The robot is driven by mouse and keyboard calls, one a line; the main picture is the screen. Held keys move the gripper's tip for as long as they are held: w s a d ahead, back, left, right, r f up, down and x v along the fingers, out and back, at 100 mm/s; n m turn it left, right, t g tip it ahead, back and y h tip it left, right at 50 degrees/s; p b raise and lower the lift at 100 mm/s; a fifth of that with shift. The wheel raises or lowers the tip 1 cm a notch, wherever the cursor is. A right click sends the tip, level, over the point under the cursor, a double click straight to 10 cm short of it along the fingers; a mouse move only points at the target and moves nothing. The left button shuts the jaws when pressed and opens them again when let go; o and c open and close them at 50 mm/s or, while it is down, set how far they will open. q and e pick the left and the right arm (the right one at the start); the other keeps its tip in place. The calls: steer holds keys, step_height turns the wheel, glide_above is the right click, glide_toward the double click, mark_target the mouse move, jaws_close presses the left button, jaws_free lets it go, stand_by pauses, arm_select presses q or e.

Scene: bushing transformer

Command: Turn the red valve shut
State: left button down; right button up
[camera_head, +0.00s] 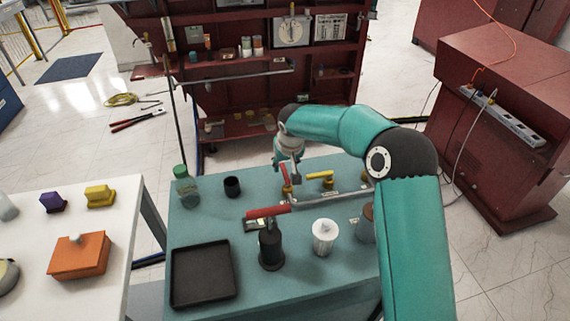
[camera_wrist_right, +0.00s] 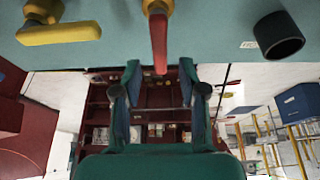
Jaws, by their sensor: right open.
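The red valve (camera_head: 285,176) is a red lever on a brass body, on a metal pipe at the back of the teal table. In the right wrist view the red valve (camera_wrist_right: 158,38) hangs from the top, its lever end between my right gripper's two fingertips in the picture. I cannot tell whether they touch. My right gripper (camera_head: 290,163) is right at the red valve, pointing down and partly hidden by its own arm. In the right wrist view the right gripper (camera_wrist_right: 159,72) is open, its fingers apart. My left gripper is not in view.
A yellow valve (camera_head: 320,179) is close to the right on the pipe; it also shows in the wrist view (camera_wrist_right: 60,33). A black cup (camera_head: 232,187) and green-capped bottle (camera_head: 186,187) stand left. A black red-handled tool (camera_head: 271,245), white cup (camera_head: 325,237) and black tray (camera_head: 232,270) are nearer.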

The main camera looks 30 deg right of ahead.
steer(key=shift+x, duration=1.15)
